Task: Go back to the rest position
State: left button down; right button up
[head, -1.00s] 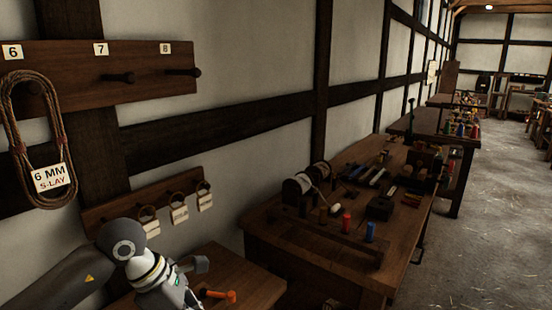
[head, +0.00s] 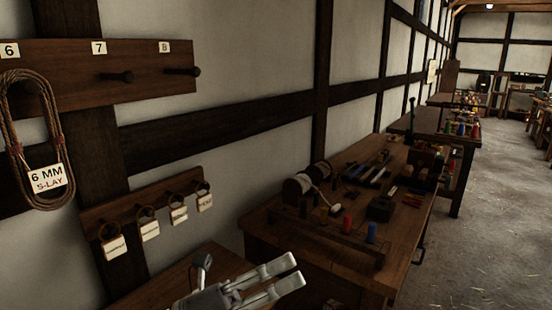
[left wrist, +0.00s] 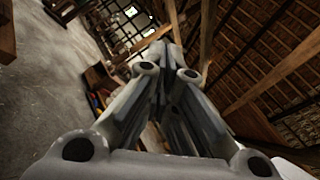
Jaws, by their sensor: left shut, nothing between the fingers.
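My left gripper (head: 290,274) shows at the bottom middle of the head view, over the near bench and pointing right. Its fingers are shut with nothing between them. In the left wrist view the fingers (left wrist: 165,60) reach up the picture and come together, with roof beams and floor behind them. My right gripper is in neither view.
The near bench (head: 170,288) stands below. A workbench (head: 262,232) with spools and tools lies to the right. A rope coil (head: 13,135) tagged "6 MM S-LAY" hangs at left. Several tags (head: 149,230) hang from a peg rail. Open floor (head: 490,230) is at right.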

pick_arm(q)
jog(key=w+a+f+n+t+y, duration=0.1)
jog(key=w+a+n+t+y, duration=0.2)
jog(key=a+n+t+y, duration=0.5)
jog(key=w+a+f+n+t+y, duration=0.1)
jog(key=w+a+n+t+y, duration=0.15)
jog(key=n+t, duration=0.7)
jog(key=a+f+n+g+y, duration=0.4)
jog(key=a+f+n+y, duration=0.1)
jog(key=f+n, duration=0.3)
jog(key=a+f+n+g+y, duration=0.4)
jog(key=a+f+n+y, duration=0.1)
jog(key=f+n, duration=0.3)
jog(key=s+a+f+n+g, duration=0.1)
jog(key=s+f+n+g, duration=0.2)
jog(key=s+f+g, duration=0.55)
jog(key=s+f+n+g, duration=0.35)
jog(key=s+f, duration=0.65)
jog(key=s, duration=0.6)
notch_tip(320, 180, down, 26)
jog(key=m+g, duration=0.1)
jog(key=g, duration=0.1)
jog(key=s+a+f, duration=0.3)
jog(key=s+f, duration=1.3)
jog(key=s, duration=0.1)
jog(key=shift+s+f+g, duration=0.3)
jog(key=shift+g, duration=0.15)
